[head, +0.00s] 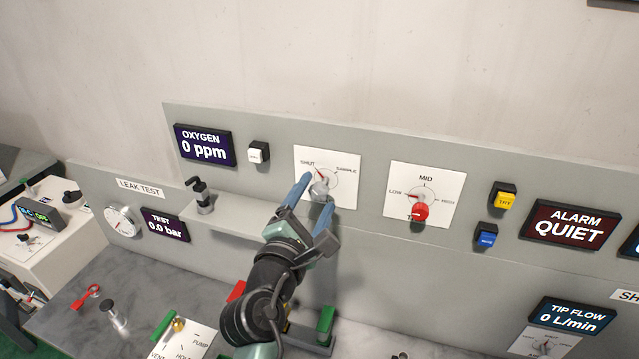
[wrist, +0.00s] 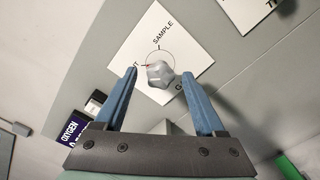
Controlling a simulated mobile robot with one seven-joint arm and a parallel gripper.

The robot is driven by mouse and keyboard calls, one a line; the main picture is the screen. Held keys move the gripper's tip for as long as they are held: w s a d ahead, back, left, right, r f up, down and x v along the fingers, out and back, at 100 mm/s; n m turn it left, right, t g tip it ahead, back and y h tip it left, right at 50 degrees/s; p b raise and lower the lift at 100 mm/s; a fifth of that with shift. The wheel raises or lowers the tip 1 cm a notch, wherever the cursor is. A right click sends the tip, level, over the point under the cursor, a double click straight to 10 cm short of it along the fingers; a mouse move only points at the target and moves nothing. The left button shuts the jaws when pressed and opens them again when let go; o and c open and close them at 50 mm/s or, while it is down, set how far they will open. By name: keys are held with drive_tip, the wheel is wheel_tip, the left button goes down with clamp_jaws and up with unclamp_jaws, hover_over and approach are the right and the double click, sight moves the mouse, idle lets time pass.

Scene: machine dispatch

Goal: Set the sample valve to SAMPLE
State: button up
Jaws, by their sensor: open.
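The sample valve is a grey lobed knob (head: 319,189) on a white square plate (head: 345,193) marked SHUT at upper left and SAMPLE at upper right. Its red pointer is turned toward SHUT. My gripper (head: 315,203) is open, with its blue fingers on either side of the knob in the head view. In the wrist view the knob (wrist: 160,75) lies between and just beyond the fingertips of my gripper (wrist: 160,75). The lower part of the plate is partly hidden by my fingers.
Left of the plate are a white button (head: 257,153) and the OXYGEN display (head: 205,145) reading 0 ppm. To the right is a red knob (head: 420,211) on a LOW/MID/HIGH plate. A grey shelf (head: 232,218) juts out below left, with a black-topped fitting (head: 201,194) on it.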

drive_tip(key=shift+x, duration=1.15)
clamp_jaws()
